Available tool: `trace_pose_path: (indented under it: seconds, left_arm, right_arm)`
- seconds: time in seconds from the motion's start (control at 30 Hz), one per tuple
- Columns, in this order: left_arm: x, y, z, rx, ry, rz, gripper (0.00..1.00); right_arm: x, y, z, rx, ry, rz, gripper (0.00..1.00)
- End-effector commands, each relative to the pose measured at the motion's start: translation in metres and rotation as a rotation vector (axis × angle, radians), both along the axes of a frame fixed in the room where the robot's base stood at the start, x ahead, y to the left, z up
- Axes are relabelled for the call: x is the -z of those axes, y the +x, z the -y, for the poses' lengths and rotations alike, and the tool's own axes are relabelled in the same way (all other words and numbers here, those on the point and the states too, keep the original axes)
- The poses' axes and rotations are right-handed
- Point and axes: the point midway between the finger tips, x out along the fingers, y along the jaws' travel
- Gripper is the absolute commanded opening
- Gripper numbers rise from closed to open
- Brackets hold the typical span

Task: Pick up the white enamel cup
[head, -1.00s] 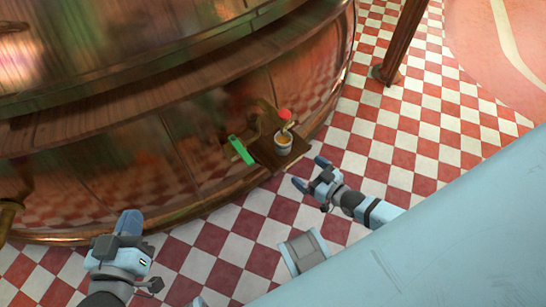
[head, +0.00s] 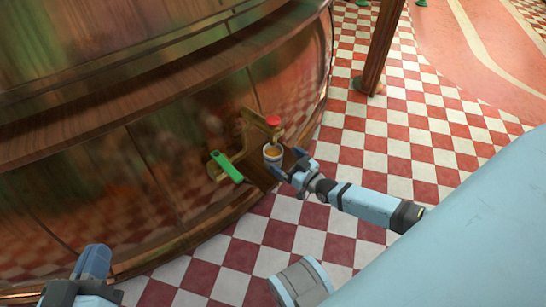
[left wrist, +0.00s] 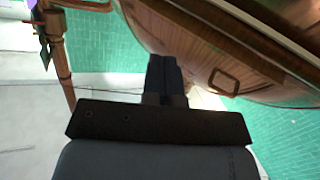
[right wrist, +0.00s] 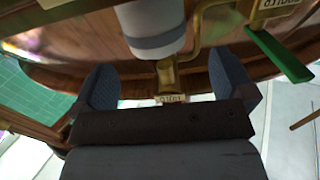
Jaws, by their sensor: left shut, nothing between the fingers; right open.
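The white enamel cup (head: 272,154), with brownish contents, stands on a small dark wooden shelf (head: 260,178) under a brass tap at the copper kettle's side. In the right wrist view the cup (right wrist: 150,32) shows as a white body with a grey band, just beyond the fingers. My right gripper (head: 289,164) is open and empty, its fingertips close to the cup's right side; the wrist view shows both fingers (right wrist: 160,80) spread apart. The cup is not between them as far as I can see. My left gripper (head: 96,262) is shut and empty, low at the left, far from the cup; its closed fingers (left wrist: 166,76) show in the left wrist view.
The tap has a red knob (head: 273,121) above the cup and a green handle (head: 227,167) to its left. The large copper kettle (head: 90,180) fills the left. A wooden post (head: 380,45) stands at the back right. The checkered floor (head: 375,150) is open.

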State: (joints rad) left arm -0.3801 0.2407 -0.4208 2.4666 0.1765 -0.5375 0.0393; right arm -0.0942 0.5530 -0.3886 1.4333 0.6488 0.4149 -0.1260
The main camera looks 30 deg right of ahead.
Motion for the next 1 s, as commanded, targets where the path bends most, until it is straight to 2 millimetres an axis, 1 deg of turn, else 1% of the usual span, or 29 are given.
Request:
trace_pose_path:
  seconds: [0.17,0.27,0.4,0.5,0.73,0.77,0.8,0.87,0.9,0.97,1.0]
  left_arm:
    - [0.003,0.004,-0.002,-0.002,0.027,0.046,0.00]
    - [0.005,0.009,-0.006,-0.004,0.060,0.106,0.00]
    - [0.000,0.015,-0.009,-0.006,0.100,0.172,0.00]
    - [-0.003,0.017,-0.010,-0.009,0.109,0.195,0.00]
    - [-0.005,0.016,-0.010,-0.009,0.110,0.201,0.00]
    - [-0.005,0.016,-0.010,-0.009,0.110,0.199,0.00]
    - [-0.005,0.016,-0.010,-0.009,0.110,0.198,0.00]
    - [-0.004,0.016,-0.010,-0.009,0.110,0.197,0.00]
    - [-0.004,0.016,-0.010,-0.009,0.109,0.196,0.00]
    - [-0.004,0.016,-0.010,-0.008,0.110,0.196,0.00]
    - [-0.004,0.016,-0.010,-0.007,0.110,0.195,0.00]
  right_arm:
    - [0.004,0.014,-0.002,-0.001,-0.002,0.001,1.00]
    - [0.006,0.030,-0.003,-0.001,-0.001,0.001,1.00]
    - [0.004,0.049,-0.006,0.000,-0.001,0.000,1.00]
    - [0.003,0.054,-0.008,0.000,-0.001,-0.001,1.00]
    - [0.002,0.055,-0.008,0.000,-0.001,-0.002,1.00]
    - [0.002,0.055,-0.008,0.000,-0.001,-0.002,0.93]
    - [0.002,0.055,-0.008,0.000,-0.001,-0.002,0.84]
    - [0.002,0.055,-0.008,0.000,-0.001,-0.002,0.70]
    - [0.002,0.055,-0.008,0.000,-0.001,-0.001,0.61]
    - [0.002,0.055,-0.008,0.000,-0.001,-0.001,0.47]
    - [0.002,0.055,-0.008,0.000,-0.001,-0.001,0.45]
